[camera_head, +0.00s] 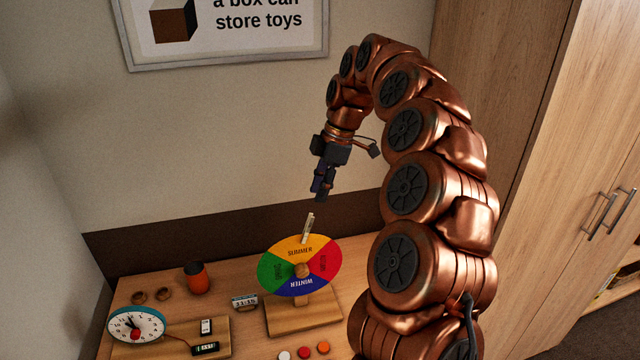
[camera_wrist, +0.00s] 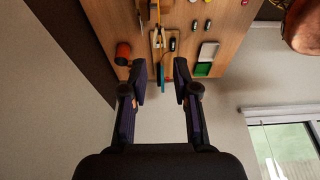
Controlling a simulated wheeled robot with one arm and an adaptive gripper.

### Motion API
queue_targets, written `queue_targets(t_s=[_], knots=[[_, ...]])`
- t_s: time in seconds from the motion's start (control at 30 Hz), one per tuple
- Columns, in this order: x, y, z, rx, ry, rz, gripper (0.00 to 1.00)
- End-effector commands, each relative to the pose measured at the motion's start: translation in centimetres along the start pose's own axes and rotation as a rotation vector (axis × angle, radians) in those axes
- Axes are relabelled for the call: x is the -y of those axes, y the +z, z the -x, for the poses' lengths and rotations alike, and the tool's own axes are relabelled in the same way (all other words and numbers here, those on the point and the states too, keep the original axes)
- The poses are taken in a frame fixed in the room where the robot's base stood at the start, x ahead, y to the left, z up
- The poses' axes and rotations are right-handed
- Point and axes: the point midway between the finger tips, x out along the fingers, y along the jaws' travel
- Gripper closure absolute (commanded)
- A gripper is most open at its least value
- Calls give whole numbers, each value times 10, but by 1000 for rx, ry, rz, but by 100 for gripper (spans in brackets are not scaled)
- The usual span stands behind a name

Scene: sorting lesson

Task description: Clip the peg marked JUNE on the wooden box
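A pale wooden peg (camera_head: 308,227) stands upright at the top edge of the season wheel (camera_head: 270,270), by the yellow SUMMER part. Any marking on it is too small to read. My gripper (camera_head: 320,195) hangs in the air above and slightly right of this peg, apart from it. In the wrist view my gripper (camera_wrist: 160,68) is open, with a wide empty gap between its fingers. I cannot make out a wooden box in either view. My arm hides the right part of the table.
The wrist view shows a white tray (camera_wrist: 208,51) and a green item (camera_wrist: 202,70). A wall stands behind; a cabinet (camera_head: 570,150) stands right.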

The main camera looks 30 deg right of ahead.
Motion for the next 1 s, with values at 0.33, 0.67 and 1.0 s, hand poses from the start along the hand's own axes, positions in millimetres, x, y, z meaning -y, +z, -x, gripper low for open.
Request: queue_targets(t_s=[0.33, 0.67, 1.0], knots=[[-1, 2, -14, -1, 0, 3, 71], [0, 2, -46, -1, -2, 2, 71], [-1, 2, -69, 0, 1, 2, 71]])
